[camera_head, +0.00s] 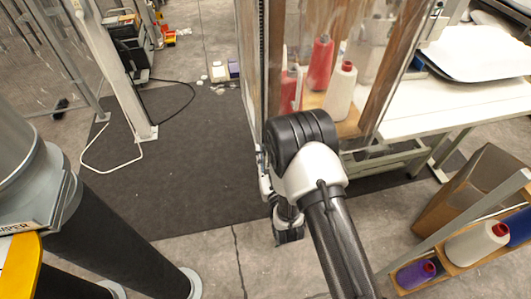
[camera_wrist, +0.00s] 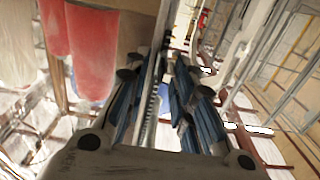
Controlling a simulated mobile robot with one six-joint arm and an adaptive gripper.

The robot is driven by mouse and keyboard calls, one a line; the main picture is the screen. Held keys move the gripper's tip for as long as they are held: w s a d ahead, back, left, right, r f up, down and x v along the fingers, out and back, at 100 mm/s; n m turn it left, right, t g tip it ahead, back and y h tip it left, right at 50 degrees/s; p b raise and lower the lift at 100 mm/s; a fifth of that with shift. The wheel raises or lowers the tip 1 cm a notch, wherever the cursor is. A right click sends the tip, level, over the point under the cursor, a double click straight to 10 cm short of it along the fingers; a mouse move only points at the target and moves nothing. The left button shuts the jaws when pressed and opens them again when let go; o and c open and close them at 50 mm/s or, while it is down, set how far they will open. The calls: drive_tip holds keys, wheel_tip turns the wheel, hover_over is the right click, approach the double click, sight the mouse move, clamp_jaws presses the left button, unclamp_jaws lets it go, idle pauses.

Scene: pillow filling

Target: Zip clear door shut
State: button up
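The clear door (camera_head: 391,75) is a transparent plastic sheet at top centre of the head view, with red and white thread cones showing through it. A dark toothed zipper strip (camera_head: 262,50) runs down its left edge. My gripper is mostly hidden behind my wrist in the head view, close to this edge. In the wrist view my gripper (camera_wrist: 168,62) has its blue-padded fingers apart. The toothed strip (camera_wrist: 152,100) runs between them, nearer the left finger. I cannot tell whether either finger touches it. No zipper pull can be made out.
A white table (camera_head: 450,108) stands right of the door. A cardboard box (camera_head: 470,185) and a rack with thread cones (camera_head: 476,243) are at lower right. A metal post (camera_head: 125,85) and a pale cable (camera_head: 112,170) are at left. The dark floor mat (camera_head: 190,150) is mostly clear.

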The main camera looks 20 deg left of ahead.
clamp_jaws()
idle(0.6)
